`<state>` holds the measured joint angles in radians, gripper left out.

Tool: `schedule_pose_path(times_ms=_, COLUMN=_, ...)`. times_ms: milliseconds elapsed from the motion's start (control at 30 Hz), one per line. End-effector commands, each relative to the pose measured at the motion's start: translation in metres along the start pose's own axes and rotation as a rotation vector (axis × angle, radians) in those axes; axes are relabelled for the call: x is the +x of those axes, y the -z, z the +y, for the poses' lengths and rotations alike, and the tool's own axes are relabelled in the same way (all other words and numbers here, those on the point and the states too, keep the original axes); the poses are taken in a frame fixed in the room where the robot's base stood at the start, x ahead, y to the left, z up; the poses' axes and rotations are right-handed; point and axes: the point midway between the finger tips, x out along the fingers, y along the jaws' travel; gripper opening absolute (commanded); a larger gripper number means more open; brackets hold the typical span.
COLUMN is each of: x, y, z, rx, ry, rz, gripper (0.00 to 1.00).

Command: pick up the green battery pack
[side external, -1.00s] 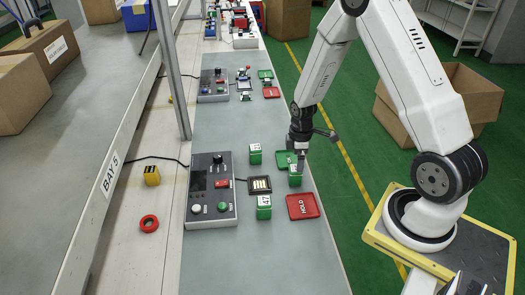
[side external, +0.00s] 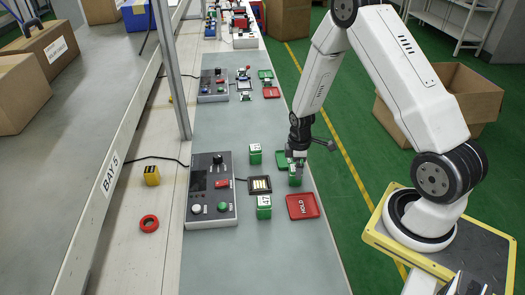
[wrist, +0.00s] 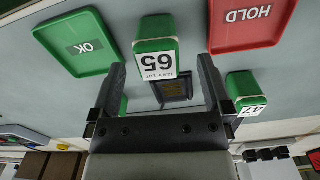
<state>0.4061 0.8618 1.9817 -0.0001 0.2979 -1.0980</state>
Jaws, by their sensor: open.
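Three green battery packs stand on the grey bench. One pack (side external: 295,178) is right under my gripper (side external: 297,158); its upper part is partly hidden by the fingers. Another pack (side external: 255,153) stands to the left of it, and a third (side external: 264,208) stands nearer the camera. In the wrist view my gripper (wrist: 162,70) is open, and the pack labelled 65 (wrist: 156,45) shows between and just past the fingertips. A third pack (wrist: 123,105) is mostly hidden behind the left finger.
A green OK tray (side external: 281,156) lies right behind the pack under my gripper; a red HOLD tray (side external: 302,206) lies in front. A dark socket with gold contacts (side external: 260,185) sits among the packs. A control box (side external: 211,190) stands at left.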

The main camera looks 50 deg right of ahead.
Motion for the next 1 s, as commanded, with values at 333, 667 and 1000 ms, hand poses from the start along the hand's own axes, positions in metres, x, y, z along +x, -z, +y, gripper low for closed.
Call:
schedule_pose_path(times_ms=333, x=0.033, y=0.001, z=0.002, rx=0.000, ry=0.002, rz=-0.001, gripper=1.00)
schedule_pose_path(times_ms=667, x=0.044, y=0.001, z=0.002, rx=0.000, ry=0.000, rz=0.000, gripper=1.00)
schedule_pose_path(times_ms=1000, x=0.044, y=0.001, z=0.002, rx=0.000, ry=0.000, rz=0.000, gripper=1.00)
